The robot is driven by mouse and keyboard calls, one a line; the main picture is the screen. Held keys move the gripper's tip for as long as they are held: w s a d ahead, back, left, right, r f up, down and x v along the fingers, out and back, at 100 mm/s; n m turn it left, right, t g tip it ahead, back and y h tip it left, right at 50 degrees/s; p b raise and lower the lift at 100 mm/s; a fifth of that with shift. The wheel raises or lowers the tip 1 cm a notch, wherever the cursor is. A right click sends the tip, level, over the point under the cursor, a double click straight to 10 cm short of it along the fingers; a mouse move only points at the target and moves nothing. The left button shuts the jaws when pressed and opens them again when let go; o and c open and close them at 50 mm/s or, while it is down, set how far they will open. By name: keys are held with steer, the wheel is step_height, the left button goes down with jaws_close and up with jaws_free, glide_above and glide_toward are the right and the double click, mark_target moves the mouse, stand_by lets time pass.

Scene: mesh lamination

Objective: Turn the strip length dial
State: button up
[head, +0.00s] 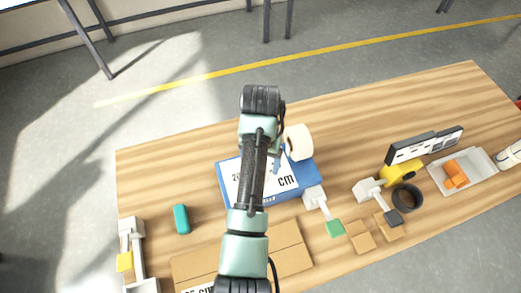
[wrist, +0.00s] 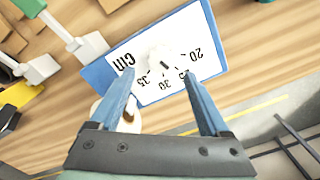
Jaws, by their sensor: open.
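The strip length dial (wrist: 160,62) is a round white knob with a dark pointer mark, on a white face printed with numbers such as 20, 25 and 35 and "cm". The face is on a blue box (head: 300,187) on the wooden table. In the head view my arm covers the dial and the middle of the box. My gripper (wrist: 162,85) is open in the wrist view, with its two blue fingers apart on either side of the dial's near side. Nothing is between the fingertips except the view of the dial face. I cannot tell how high they are above it.
A cream roll (head: 299,142) stands right behind the box. A white lever with a green end (head: 335,229) is at its right front. A teal block (head: 181,219) lies left. A yellow tool (head: 400,172), black ring (head: 407,196) and grey tray (head: 470,170) are right.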

step_height(320, 180, up, 7)
steer(key=p, duration=0.2)
stand_by(0.6)
